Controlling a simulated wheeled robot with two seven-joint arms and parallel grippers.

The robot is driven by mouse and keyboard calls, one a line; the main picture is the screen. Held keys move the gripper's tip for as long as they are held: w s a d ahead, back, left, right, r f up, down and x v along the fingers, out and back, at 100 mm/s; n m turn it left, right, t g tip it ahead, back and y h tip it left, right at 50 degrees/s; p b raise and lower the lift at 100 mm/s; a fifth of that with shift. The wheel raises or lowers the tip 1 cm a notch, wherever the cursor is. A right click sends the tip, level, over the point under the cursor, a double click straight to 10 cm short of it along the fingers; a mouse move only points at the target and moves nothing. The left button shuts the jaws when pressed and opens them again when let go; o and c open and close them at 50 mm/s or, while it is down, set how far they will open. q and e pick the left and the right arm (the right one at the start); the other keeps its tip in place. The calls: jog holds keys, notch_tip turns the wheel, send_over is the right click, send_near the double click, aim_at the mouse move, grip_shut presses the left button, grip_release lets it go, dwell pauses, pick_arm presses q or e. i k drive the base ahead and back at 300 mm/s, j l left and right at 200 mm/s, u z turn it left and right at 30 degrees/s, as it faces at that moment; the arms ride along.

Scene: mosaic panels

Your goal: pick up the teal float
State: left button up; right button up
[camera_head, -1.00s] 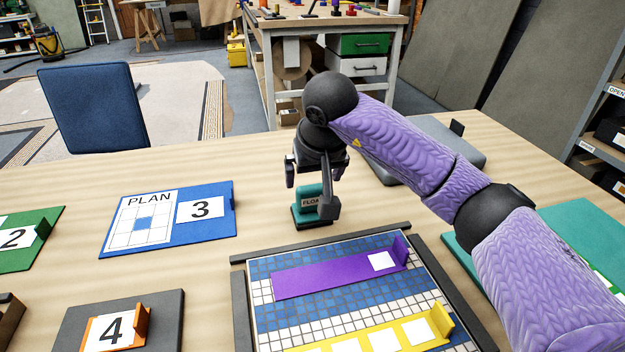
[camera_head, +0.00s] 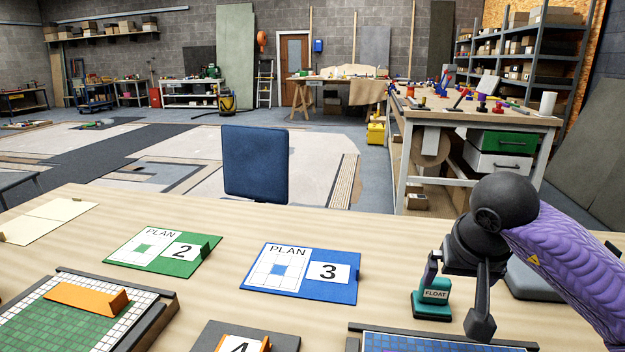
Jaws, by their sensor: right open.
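My left gripper does not show.
A blue plan card 3 (camera_head: 301,272) lies left of the float, and a green plan card 2 (camera_head: 163,252) farther left. A framed mosaic panel (camera_head: 440,343) is just in front. A grey case (camera_head: 530,279) lies to the right. Bare table lies between card 3 and the float.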

aim_at(431, 302)
jog(key=k+j, duration=0.15)
jog(key=k, duration=0.3)
jog(key=k+j, duration=0.2)
jog(key=k, duration=0.2)
jog(key=k+j, duration=0.15)
jog(key=k, duration=0.3)
